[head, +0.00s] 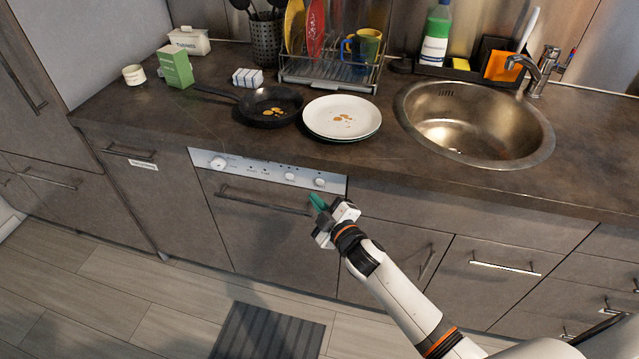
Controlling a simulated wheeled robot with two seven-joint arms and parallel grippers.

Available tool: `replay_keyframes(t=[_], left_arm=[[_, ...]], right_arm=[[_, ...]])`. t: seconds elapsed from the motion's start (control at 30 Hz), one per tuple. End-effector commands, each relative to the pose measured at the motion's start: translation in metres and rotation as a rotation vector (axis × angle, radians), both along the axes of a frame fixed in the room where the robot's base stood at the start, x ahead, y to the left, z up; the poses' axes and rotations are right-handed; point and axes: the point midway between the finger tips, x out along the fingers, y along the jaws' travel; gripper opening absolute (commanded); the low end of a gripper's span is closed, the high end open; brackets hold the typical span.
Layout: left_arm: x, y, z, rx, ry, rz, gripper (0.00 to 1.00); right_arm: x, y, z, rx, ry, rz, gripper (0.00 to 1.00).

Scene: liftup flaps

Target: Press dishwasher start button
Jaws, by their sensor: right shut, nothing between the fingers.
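The dishwasher (262,232) is built in under the counter, with its door closed and a bar handle across the top. Its light control panel (240,167) carries a round knob (217,163) at the left and several small buttons and a dial (319,182) toward the right. Which one is the start button is too small to tell. My right gripper (315,201) is shut and empty, with its green fingertips just below the panel's right end, near the right end of the handle. I cannot tell whether it touches the door. My left gripper is not in view.
On the counter (200,125) stand a dirty pan (268,118), a stained plate (342,130), a dish rack (325,75), a green box (175,67) and a sink (470,105). A dark striped mat (265,335) lies on the floor. The space in front of the dishwasher is otherwise free.

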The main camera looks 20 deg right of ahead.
Motion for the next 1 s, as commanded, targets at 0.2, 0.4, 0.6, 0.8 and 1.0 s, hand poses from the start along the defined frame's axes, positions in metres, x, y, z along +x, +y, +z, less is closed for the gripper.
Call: replay_keyframes(t=[0.2,0.4,0.6,0.8,1.0], left_arm=[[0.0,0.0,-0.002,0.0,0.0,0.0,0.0],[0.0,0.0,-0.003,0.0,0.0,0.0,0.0],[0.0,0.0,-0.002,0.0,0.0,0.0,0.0],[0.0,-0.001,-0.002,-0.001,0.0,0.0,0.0],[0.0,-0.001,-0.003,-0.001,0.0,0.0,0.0]], right_arm=[[0.018,-0.011,0.0,0.0,0.001,0.001,0.0],[0.023,-0.015,-0.001,0.001,0.002,0.0,0.0],[0.023,-0.015,0.0,0.001,0.002,0.0,0.0],[0.023,-0.015,0.0,0.001,0.001,0.001,0.0],[0.023,-0.015,0.0,0.001,0.001,0.001,0.0]])
